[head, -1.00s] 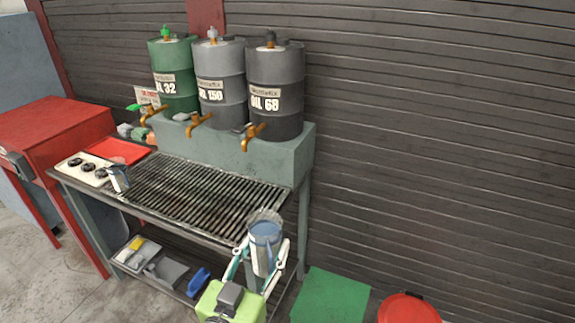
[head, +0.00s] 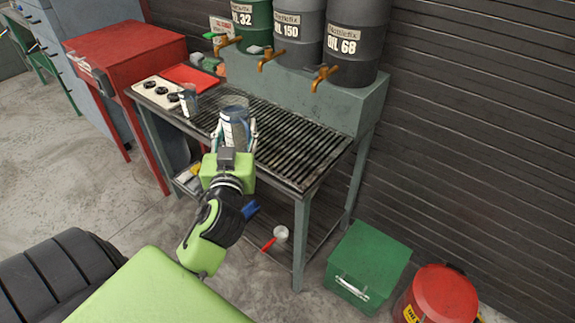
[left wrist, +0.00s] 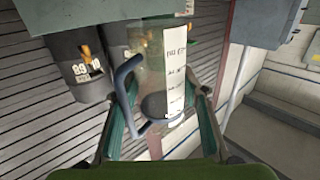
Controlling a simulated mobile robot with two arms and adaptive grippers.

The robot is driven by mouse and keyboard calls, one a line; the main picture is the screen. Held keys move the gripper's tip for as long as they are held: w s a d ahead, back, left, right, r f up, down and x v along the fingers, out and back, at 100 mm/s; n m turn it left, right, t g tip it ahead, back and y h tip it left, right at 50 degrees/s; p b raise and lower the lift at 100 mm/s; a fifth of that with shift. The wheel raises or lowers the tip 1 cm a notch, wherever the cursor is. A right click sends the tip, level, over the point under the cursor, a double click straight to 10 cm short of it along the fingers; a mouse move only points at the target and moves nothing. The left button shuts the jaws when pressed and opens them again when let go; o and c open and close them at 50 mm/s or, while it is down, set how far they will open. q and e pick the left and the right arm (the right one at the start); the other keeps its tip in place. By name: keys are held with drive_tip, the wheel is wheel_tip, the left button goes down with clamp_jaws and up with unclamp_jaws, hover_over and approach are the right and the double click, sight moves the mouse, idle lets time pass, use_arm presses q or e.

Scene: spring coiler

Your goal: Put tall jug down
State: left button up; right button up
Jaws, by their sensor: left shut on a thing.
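The tall jug (head: 235,120) is clear, with a blue-grey handle and a white label strip, which show in the left wrist view (left wrist: 150,70). My left gripper (head: 236,135) is shut on it, with green fingers on both sides of the jug in the left wrist view (left wrist: 160,115). The jug looks about upright at the front left of the slatted bench top (head: 298,150). I cannot tell whether its base touches the slats. My right gripper is not in view.
A smaller clear jug (head: 189,101) stands left of the tall jug, near a white panel with black knobs (head: 152,92) and a red tray (head: 196,76). Oil drums with brass taps (head: 325,75) stand behind. The slats to the right are clear. A green box (head: 368,262) and red can (head: 440,295) are on the floor.

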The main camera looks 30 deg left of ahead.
use_arm(q)
drive_tip(key=shift+w+d, duration=0.1)
drive_tip(key=shift+w+d+f+p, duration=0.15)
drive_tip(key=shift+w+d+f, duration=0.7)
drive_tip(key=shift+w+f, duration=1.3)
drive_tip(key=shift+w+d+f+p, duration=0.1)
drive_tip(key=shift+w+d+f, duration=0.75)
drive_tip(key=shift+w+f, duration=1.25)
drive_tip(key=shift+w+d+f+p, duration=0.15)
drive_tip(key=shift+w+d+f, duration=0.7)
drive_tip(key=shift+w+f, duration=1.25)
drive_tip(key=shift+f+b, duration=0.1)
drive_tip(key=shift+b, duration=0.2)
drive_tip(key=o, duration=1.2)
